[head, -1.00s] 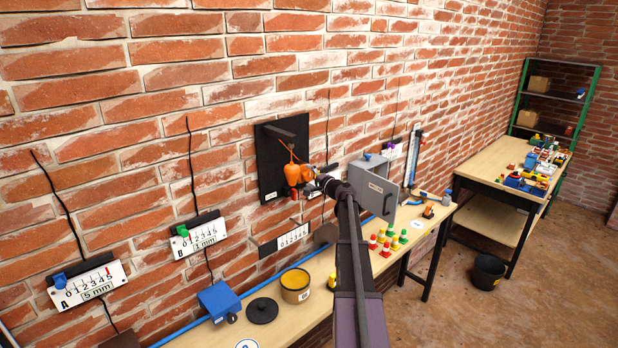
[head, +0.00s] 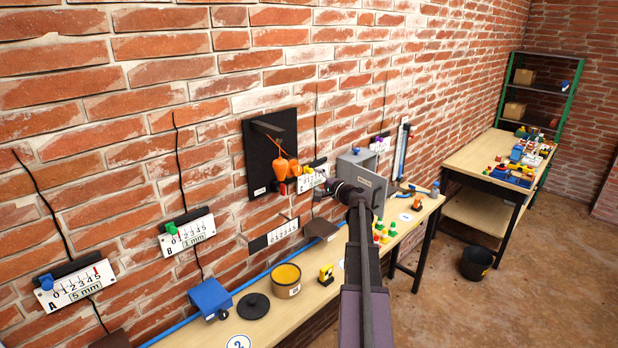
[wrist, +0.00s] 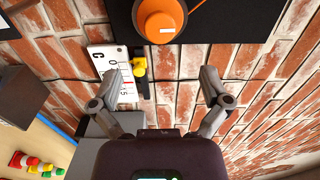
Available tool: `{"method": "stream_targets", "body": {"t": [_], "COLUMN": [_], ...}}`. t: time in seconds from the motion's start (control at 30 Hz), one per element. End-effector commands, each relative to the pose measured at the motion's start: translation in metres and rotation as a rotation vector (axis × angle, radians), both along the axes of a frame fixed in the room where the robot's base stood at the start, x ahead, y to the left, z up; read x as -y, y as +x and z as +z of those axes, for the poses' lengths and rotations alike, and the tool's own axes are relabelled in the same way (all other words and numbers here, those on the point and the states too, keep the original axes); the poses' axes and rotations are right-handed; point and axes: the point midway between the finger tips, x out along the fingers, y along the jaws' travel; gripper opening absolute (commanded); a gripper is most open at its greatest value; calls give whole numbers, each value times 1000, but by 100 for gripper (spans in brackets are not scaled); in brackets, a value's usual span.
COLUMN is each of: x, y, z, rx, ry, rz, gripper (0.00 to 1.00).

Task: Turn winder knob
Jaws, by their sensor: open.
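In the head view, orange winder parts (head: 281,166) sit on the black wall board (head: 262,182). My gripper (wrist: 160,77) is open and empty, its two fingers spread below the knob in the wrist view and apart from it.
A white scale with a yellow slider (wrist: 139,66) is on the wall near my left finger. A grey box with an open door (head: 370,185) is close to my arm. The bench (head: 220,333) below holds a tin (head: 287,284) and coloured cones.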

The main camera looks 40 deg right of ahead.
Motion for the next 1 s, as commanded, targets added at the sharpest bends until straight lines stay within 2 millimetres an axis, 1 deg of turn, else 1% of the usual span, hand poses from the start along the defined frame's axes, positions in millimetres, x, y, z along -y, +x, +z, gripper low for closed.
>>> {"method": "stream_targets", "body": {"t": [0.03, 0.1, 0.27, 0.9, 1.0], "x": [0, 1, 1, 2, -7], "y": [-7, -12, -18, -18, -16], "z": [0, 0, 0, 0, -3], "rx": [0, 0, 0, 0, -9], "ry": [0, 0, 0, 0, -8], "rz": [-2, -1, 0, 0, 13], "gripper": [97, 97, 97, 97, 97]}}
